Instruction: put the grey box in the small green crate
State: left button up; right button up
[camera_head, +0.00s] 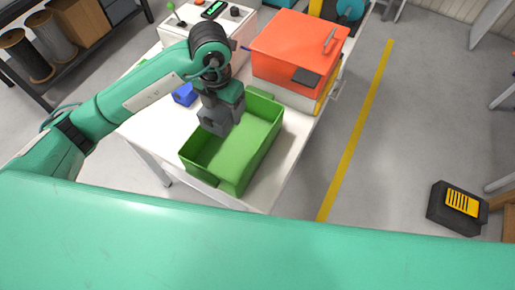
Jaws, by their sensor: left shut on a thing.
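My left gripper (222,102) comes in from the left on a teal arm and points down over the green crate. It is shut on the grey box (216,121), which it holds at the far left part of the crate's opening. The small green crate (256,158) stands on the white table near its front right corner. The box and gripper hide part of the crate's far left wall. Whether the box touches the crate cannot be told. My right gripper is not in view.
An orange-lidded box (290,48) stands just behind the crate. A blue item (184,94) lies left of the crate. A white control box (190,20) with a green knob is at the back. The white table (150,133) is bare to the left of the crate.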

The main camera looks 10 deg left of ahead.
aim_at(231, 155)
pick_arm(q)
jog(key=shift+s+d+f, duration=0.1)
jog(key=shift+d, duration=0.05)
notch_tip(231, 155, down, 20)
jog(key=p, duration=0.5)
jog(key=shift+r, duration=0.2)
jog(key=shift+f, duration=0.2)
jog(key=shift+f, duration=0.1)
jog(key=shift+f, duration=0.15)
jog(key=o, duration=1.1)
jog(key=shift+c, duration=0.2)
